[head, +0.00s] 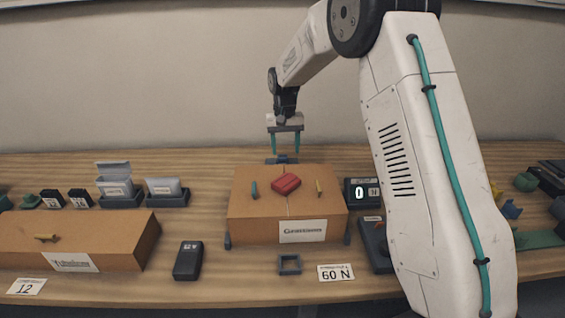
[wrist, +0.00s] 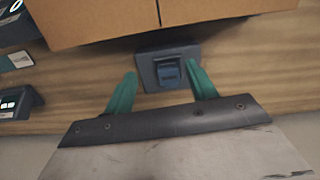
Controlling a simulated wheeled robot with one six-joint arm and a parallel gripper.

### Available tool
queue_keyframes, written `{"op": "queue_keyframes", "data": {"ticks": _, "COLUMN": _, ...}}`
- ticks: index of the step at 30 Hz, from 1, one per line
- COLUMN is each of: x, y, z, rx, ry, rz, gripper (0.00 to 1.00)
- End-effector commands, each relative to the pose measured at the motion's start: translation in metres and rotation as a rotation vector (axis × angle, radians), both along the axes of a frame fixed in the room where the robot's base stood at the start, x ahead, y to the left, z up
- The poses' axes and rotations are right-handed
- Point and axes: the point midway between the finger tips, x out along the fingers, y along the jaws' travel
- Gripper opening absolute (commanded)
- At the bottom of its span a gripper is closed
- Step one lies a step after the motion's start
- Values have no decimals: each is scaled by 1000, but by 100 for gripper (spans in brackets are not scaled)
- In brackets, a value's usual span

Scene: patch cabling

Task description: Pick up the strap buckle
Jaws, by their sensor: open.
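A small blue piece, which looks like the strap buckle (wrist: 169,76), sits in a dark grey-blue holder (wrist: 147,68) on the table behind the middle cardboard box. In the head view the blue piece (head: 284,158) shows just over the box's back edge, its lower part hidden. My gripper (head: 284,152) points down over it with two green fingers apart. In the wrist view the fingers (wrist: 160,69) lie on either side of the blue piece, the right one closer to it. I cannot tell whether that finger touches it. Nothing is held.
The middle cardboard box (head: 264,205) stands right in front of the holder, with a red block (head: 286,184) on top. A display reading 0 N (head: 361,191) is to its right. Lidded bins (head: 164,191) stand to the left. The wall is close behind.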

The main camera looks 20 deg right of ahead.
Motion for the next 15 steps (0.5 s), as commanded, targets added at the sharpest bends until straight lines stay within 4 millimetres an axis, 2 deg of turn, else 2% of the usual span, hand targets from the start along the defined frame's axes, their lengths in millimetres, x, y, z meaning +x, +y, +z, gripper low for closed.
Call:
{"op": "queue_keyframes", "data": {"ticks": 1, "x": 17, "y": -1, "z": 8, "rx": -3, "ry": -37, "rz": -15, "gripper": 56}}
{"op": "queue_keyframes", "data": {"ticks": 3, "x": 29, "y": -1, "z": 20, "rx": -5, "ry": -79, "rz": -34, "gripper": 56}}
{"op": "queue_keyframes", "data": {"ticks": 4, "x": 31, "y": -1, "z": 20, "rx": -6, "ry": -86, "rz": -45, "gripper": 56}}
{"op": "queue_keyframes", "data": {"ticks": 15, "x": 29, "y": -1, "z": -16, "rx": -6, "ry": -82, "rz": -57, "gripper": 56}}
